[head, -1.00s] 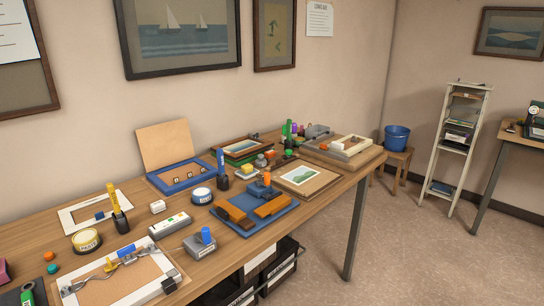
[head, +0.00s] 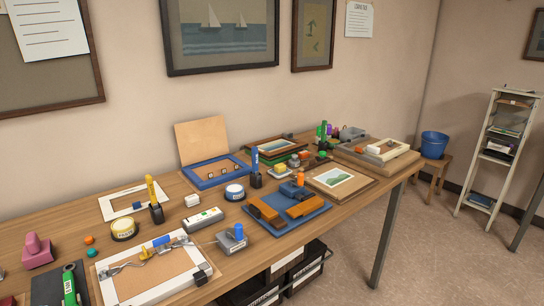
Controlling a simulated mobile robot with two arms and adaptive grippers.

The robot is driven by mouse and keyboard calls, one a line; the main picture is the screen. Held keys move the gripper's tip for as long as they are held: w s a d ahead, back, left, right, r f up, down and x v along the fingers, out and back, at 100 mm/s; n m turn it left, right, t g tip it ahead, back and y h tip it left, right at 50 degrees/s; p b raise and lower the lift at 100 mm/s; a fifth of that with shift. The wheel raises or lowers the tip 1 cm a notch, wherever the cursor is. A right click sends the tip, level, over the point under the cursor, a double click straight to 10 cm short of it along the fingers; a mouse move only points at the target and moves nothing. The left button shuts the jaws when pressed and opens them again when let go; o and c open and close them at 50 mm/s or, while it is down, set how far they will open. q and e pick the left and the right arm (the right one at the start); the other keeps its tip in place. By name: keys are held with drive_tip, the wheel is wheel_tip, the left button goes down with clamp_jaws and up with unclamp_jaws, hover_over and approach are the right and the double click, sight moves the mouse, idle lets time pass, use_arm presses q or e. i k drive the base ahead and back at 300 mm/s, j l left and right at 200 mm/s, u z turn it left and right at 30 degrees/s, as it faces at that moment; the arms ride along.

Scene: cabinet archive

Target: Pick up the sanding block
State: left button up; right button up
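No single thing is plainly marked as the sanding block, and I cannot tell for sure which one it is. Block-like things on the long wooden table (head: 75,222) include a pink block with a raised grip (head: 37,251) at the far left and a grey block with a blue knob (head: 231,242) near the front edge. Orange-brown pieces (head: 304,209) lie on a blue mat (head: 277,228) at mid-table. Neither of my grippers is in the head view.
A white frame with a brown board (head: 150,277) lies at the front left. A yellow tape roll (head: 124,228), a white tape roll (head: 234,192) and a blue frame (head: 206,182) crowd the middle. A blue bucket (head: 434,144) stands on a stool at the right. The floor (head: 437,245) is clear there.

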sight(304, 155)
drive_tip(key=i+l+u, duration=0.1)
drive_tip(key=l+u, duration=0.7)
drive_tip(key=l, duration=0.2)
drive_tip(key=l+u, duration=0.4)
drive_tip(key=l, duration=0.15)
